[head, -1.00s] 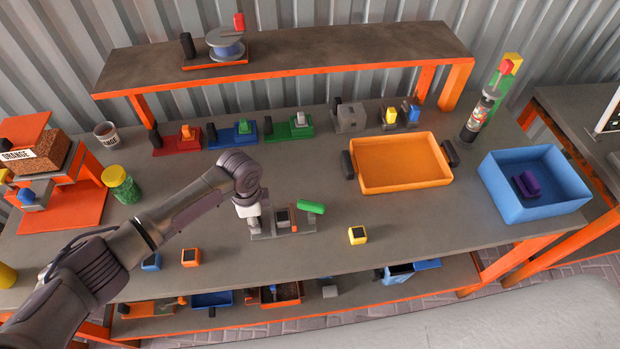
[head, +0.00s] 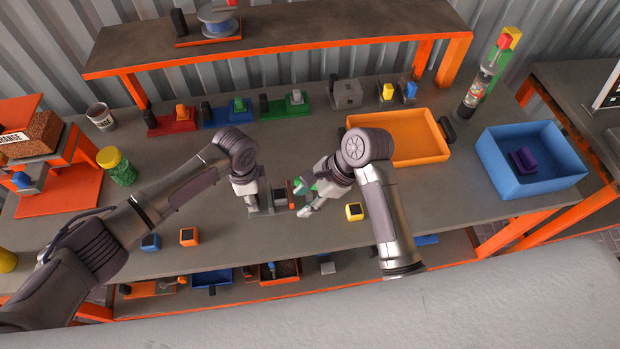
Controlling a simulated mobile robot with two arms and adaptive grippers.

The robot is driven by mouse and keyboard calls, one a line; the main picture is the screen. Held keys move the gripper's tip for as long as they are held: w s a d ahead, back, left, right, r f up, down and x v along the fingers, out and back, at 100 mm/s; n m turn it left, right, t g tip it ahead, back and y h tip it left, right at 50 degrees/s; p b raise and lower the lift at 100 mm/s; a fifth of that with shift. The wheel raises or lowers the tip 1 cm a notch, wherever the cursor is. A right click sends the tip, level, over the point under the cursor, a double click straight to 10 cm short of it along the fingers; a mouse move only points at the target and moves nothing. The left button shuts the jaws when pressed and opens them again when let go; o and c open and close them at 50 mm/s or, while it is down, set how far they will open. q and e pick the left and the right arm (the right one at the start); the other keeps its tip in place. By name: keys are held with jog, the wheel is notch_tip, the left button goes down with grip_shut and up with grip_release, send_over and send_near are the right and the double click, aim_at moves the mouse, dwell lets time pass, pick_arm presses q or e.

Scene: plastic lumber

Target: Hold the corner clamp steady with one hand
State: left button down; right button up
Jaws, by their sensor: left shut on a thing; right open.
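The grey corner clamp (head: 267,212) sits on the middle of the workbench, partly hidden by my grippers. My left gripper (head: 252,208) is shut on its left end. My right gripper (head: 310,200) is open at the clamp's right side, around or just beside its green handle (head: 302,188). The handle is mostly hidden by the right gripper, so I cannot tell whether they touch.
A yellow block (head: 354,212) lies just right of the clamp. An orange tray (head: 400,160) and a blue bin (head: 530,198) stand to the right. Red, blue and green fixtures line the back under a raised shelf (head: 290,30).

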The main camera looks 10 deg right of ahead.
jog(key=w+d+r+m+t+h, duration=0.1)
jog(key=w+d+r+m+h, duration=0.2)
jog(key=w+d+r+m, duration=0.3)
jog(key=shift+n+y, duration=0.3)
jog(key=shift+n, duration=0.1)
jog(key=x, duration=1)
jog(key=shift+s+a+f, duration=0.15)
jog(key=shift+f, duration=0.2)
jog(key=shift+c, duration=0.4)
grip_shut()
